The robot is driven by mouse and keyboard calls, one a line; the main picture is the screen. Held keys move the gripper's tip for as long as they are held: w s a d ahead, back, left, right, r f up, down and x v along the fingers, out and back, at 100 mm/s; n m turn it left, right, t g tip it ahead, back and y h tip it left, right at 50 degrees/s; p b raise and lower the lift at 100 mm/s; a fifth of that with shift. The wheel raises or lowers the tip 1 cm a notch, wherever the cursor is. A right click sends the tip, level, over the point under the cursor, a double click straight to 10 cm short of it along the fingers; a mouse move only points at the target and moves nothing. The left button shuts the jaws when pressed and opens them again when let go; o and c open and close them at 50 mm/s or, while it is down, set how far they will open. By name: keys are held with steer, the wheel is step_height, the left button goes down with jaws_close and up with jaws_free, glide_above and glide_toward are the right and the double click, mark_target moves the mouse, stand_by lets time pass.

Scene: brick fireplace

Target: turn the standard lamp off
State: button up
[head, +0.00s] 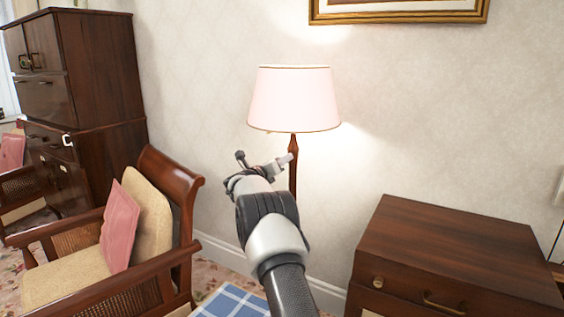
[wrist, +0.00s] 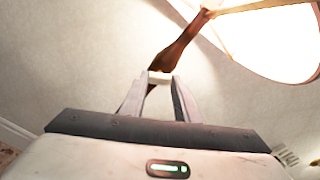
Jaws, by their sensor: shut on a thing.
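The standard lamp (head: 293,100) stands against the wall with a pale pink shade and a dark wooden stem. Its shade glows and the wall beside it is bright, so it is lit. In the wrist view the stem (wrist: 182,45) runs down from the bright shade (wrist: 275,42) to my fingertips. My gripper (wrist: 160,80) is shut on the lamp at the upper stem, below the shade. In the head view my gripper (head: 284,163) is in front of the stem and partly hides it. I cannot make out a switch.
A wooden armchair (head: 175,170) with a pink cushion (head: 120,225) stands at left, before a dark cabinet (head: 105,75). A low wooden chest (head: 460,245) stands at right. A blue checked cloth (head: 228,302) lies below my arm. A framed picture (head: 400,17) hangs above.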

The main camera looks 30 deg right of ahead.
steer(key=n+p, duration=0.4)
steer(key=n, duration=0.7)
steer(key=shift+n, duration=0.4)
steer(key=shift+f, duration=0.1)
steer(key=o, duration=1)
steer(key=shift+o, duration=0.2)
steer(key=p+v, duration=0.1)
steer(key=v, duration=1.6)
steer(key=shift+s+a, duration=0.2)
